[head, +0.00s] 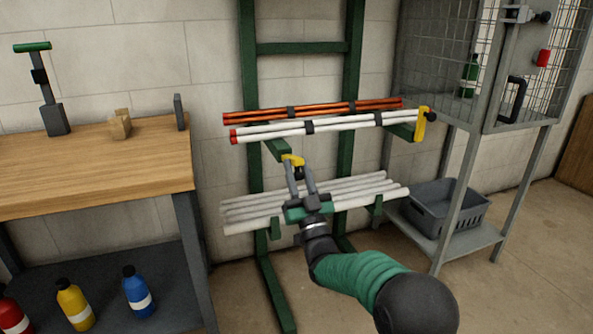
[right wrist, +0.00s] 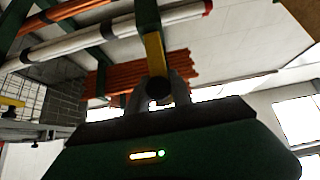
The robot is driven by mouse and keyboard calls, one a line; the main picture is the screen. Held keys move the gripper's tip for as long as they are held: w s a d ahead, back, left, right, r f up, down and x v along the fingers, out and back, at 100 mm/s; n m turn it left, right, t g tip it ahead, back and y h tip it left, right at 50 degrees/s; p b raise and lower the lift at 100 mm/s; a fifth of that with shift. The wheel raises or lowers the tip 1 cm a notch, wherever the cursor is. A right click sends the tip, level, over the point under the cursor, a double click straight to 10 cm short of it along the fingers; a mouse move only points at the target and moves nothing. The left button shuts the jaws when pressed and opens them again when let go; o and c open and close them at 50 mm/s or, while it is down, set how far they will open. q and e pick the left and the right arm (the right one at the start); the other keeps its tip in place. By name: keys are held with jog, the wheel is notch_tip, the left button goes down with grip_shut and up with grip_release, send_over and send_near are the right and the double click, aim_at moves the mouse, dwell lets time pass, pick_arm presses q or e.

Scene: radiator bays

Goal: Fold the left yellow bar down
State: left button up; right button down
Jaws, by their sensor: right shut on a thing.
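The left yellow bar (head: 292,159) is at the front end of the upper left green arm (head: 276,149) of the rack. It looks short here and does not stand up above the pipes like the right yellow bar (head: 421,123). My right gripper (head: 298,174) is shut on the left yellow bar, just below the upper pipes. In the right wrist view the yellow bar (right wrist: 155,55) runs from between the fingers towards a white pipe (right wrist: 95,40); its gripped end is partly hidden. My left gripper is not in view.
Orange pipes (head: 315,110) and white pipes (head: 340,123) lie on the upper arms. More white pipes (head: 335,198) lie below, close behind my gripper. A workbench (head: 90,165) stands left, a wire cage (head: 440,60) and grey crate (head: 455,212) right.

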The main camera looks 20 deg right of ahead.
jog(key=shift+f, duration=0.15)
jog(key=c, duration=1.2)
grip_release()
jog(key=shift+o, duration=0.2)
jog(key=shift+s+f+p, duration=0.1)
jog(key=shift+s+p, duration=0.2)
jog(key=shift+s, duration=0.05)
jog(key=p+v, duration=0.1)
jog(key=v, duration=1.5)
jog(key=shift+f, duration=0.15)
